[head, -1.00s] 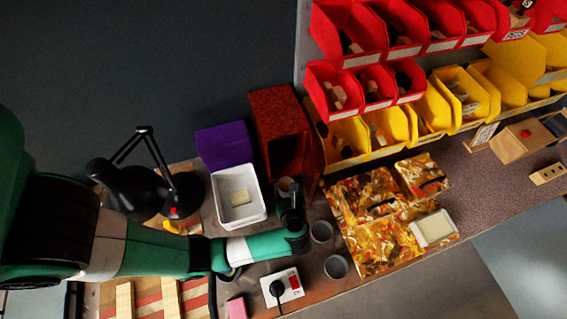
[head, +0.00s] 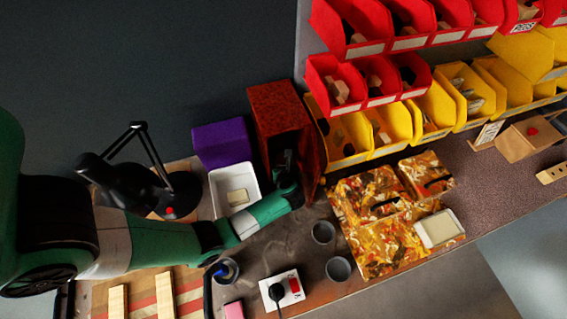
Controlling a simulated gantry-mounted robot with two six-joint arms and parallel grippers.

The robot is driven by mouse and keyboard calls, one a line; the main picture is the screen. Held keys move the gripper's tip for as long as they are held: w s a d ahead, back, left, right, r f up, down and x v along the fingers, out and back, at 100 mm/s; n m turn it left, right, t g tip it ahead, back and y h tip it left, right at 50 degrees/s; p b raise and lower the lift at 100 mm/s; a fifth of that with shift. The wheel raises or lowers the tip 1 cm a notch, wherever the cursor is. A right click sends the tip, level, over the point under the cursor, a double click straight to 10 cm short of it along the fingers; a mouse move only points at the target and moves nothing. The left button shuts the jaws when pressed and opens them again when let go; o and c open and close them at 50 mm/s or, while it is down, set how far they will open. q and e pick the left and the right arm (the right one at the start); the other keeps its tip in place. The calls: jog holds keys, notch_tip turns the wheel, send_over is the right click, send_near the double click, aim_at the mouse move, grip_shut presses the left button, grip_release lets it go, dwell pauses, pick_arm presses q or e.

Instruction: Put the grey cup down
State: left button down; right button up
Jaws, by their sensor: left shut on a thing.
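My left gripper (head: 284,164) is dark and reaches into the shaded open front of the reddish-brown box (head: 274,98). It is shut on the grey cup, which is hard to make out in the shadow of the box and behind my wrist. I cannot tell whether the cup touches the box floor. Two other grey cups stand on the bench, one nearer the box (head: 323,232) and one closer to the front edge (head: 338,269). My right gripper is not in view.
A white tray (head: 213,186) with a pale block and a purple box (head: 221,143) stand left of the reddish-brown box. A black lamp (head: 122,180) is beside my arm. A patterned board (head: 375,238) lies right. Yellow bins (head: 345,150) stand behind.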

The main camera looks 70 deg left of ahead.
pick_arm(q)
jog(key=shift+c, duration=1.4)
grip_release()
jog(key=shift+f, duration=0.1)
jog(key=shift+d+r, duration=0.15)
jog(key=shift+r, duration=0.15)
jog(key=p+v, duration=0.4)
jog(key=v, duration=0.7)
jog(key=shift+d+r, duration=0.2)
jog(key=shift+d, duration=0.05)
